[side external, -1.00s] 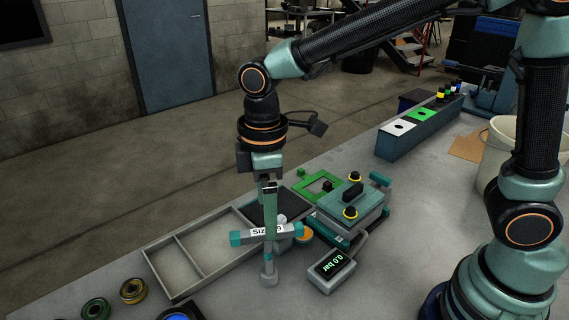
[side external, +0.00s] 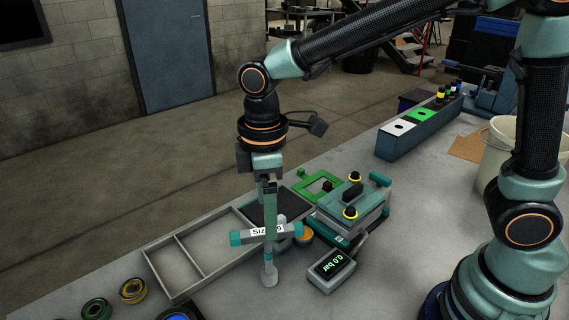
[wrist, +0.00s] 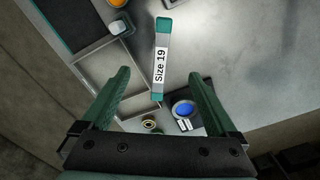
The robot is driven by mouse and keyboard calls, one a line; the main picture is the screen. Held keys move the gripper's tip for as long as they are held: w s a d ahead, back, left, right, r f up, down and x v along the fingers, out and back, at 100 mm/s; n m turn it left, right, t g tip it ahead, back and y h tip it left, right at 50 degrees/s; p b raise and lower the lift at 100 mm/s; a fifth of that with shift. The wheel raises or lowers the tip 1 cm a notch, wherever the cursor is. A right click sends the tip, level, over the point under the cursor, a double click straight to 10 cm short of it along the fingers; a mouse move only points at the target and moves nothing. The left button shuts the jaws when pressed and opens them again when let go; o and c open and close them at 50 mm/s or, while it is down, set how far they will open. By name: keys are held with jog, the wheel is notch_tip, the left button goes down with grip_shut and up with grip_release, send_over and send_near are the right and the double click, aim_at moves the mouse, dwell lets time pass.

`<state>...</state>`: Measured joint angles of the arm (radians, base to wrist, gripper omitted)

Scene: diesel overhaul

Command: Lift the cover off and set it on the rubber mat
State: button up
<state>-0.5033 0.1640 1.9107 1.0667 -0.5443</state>
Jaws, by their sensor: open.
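The cover is most likely the grey-green block (side external: 352,212) with a black handle on top and black-and-yellow knobs at its corners, in the side view. It sits on a fixture right of my gripper. The rubber mat is probably the dark patch (side external: 263,209) in the tray's far end, partly behind my gripper. My gripper (side external: 268,238) points down, left of the cover and apart from it. In the wrist view my gripper (wrist: 158,78) is open, with nothing visibly held. A bar labelled "Size 19" (wrist: 160,62) shows between and beyond its fingers.
A grey divided tray (side external: 178,262) lies left of my gripper. A "0.0 bar" display box (side external: 332,270) stands in front of the cover. A green frame (side external: 320,184) lies behind it. A bucket (side external: 494,160) and a block with coloured pads (side external: 418,125) stand at right.

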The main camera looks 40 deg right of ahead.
jog(key=c, duration=0.6)
jog(key=w+d+r+m, duration=0.1)
jog(key=w+d+m, duration=0.1)
jog(key=d+m, duration=1.05)
jog(key=m, duration=1.8)
send_near(354, 188)
jog(key=shift+n, duration=0.25)
notch_tip(354, 188, down, 10)
jog(key=shift+r, duration=0.25)
